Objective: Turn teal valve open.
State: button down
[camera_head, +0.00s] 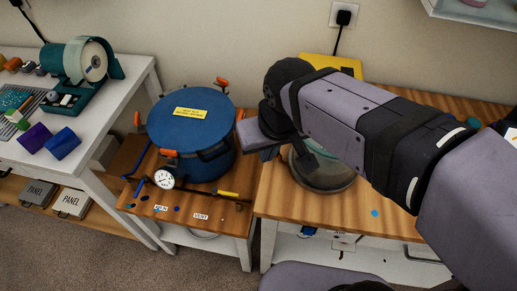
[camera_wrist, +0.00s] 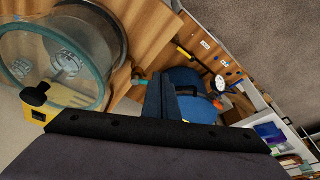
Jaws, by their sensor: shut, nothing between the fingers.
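My gripper (camera_head: 256,136) is shut and empty, held above the wooden bench between the blue pot and the glass chamber. Its fingers also show in the wrist view (camera_wrist: 162,92). A small teal piece (camera_wrist: 140,82) sticks out just left of the fingers in the wrist view; it may be the valve handle, and I cannot tell whether they touch. The round glass chamber (camera_head: 330,182) with a greenish rim is partly behind my arm; it shows larger in the wrist view (camera_wrist: 97,72). No teal valve is clear in the head view.
The blue pot (camera_head: 190,130) with orange clamps stands left, with a gauge (camera_head: 165,179) and a yellow-handled lever (camera_head: 228,194) in front. A yellow object (camera_head: 328,66) stands behind my arm. A white table (camera_head: 125,95) holds a teal machine (camera_head: 82,72).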

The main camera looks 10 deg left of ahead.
jog(key=w+a+f+p, duration=0.2)
jog(key=w+a+f, duration=0.1)
jog(key=w+f, duration=0.2)
jog(key=shift+f, duration=1.1)
jog(key=shift+w+a+m, duration=0.2)
jog(key=shift+w+m, duration=0.05)
jog(key=shift+m, duration=0.65)
jog(key=shift+w+a+m+h, duration=0.4)
jog(key=shift+w+a+m, duration=0.2)
jog(key=shift+w+a, duration=0.3)
jog(key=shift+w, duration=0.15)
